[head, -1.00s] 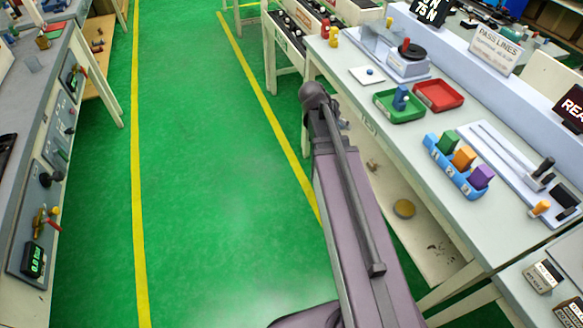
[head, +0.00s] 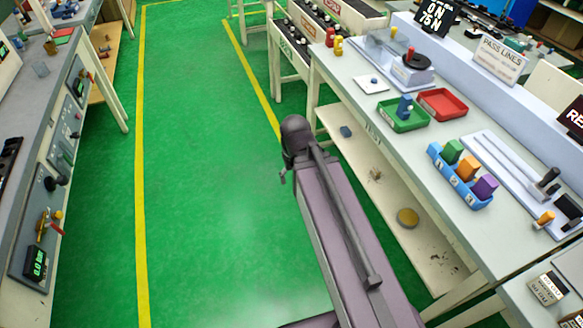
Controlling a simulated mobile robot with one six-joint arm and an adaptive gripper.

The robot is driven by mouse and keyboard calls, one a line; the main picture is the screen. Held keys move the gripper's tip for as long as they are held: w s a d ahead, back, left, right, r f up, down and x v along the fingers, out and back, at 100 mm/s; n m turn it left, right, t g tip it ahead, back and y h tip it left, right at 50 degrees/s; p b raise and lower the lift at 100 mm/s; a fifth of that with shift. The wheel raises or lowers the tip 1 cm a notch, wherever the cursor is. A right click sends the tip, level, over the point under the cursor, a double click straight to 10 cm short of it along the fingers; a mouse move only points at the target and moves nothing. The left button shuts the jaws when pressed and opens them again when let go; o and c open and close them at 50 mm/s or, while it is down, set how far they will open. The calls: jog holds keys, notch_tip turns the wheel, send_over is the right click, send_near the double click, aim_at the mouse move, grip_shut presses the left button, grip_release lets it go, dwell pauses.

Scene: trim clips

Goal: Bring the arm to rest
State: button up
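My arm reaches up from the bottom of the head view, with its dark joint over the green floor left of the right-hand bench (head: 385,105). A small dark part sticks out below that joint; I cannot tell what it is. I cannot make out my gripper, which seems hidden by the arm. On the bench, a blue piece (head: 404,106) stands in a green tray (head: 418,121). A red tray (head: 442,103) beside it looks empty. A blue rack (head: 462,188) holds green (head: 452,151), orange (head: 467,168) and purple (head: 486,187) blocks.
A slide fixture (head: 515,170) and a black round fixture (head: 412,66) stand on the right bench. A low shelf (head: 430,250) lies under it. A panelled bench (head: 50,180) lines the left. The green aisle (head: 200,180) between yellow lines is clear.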

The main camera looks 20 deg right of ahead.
jog(key=shift+r+p, duration=1.4)
jog(key=shift+r, duration=0.05)
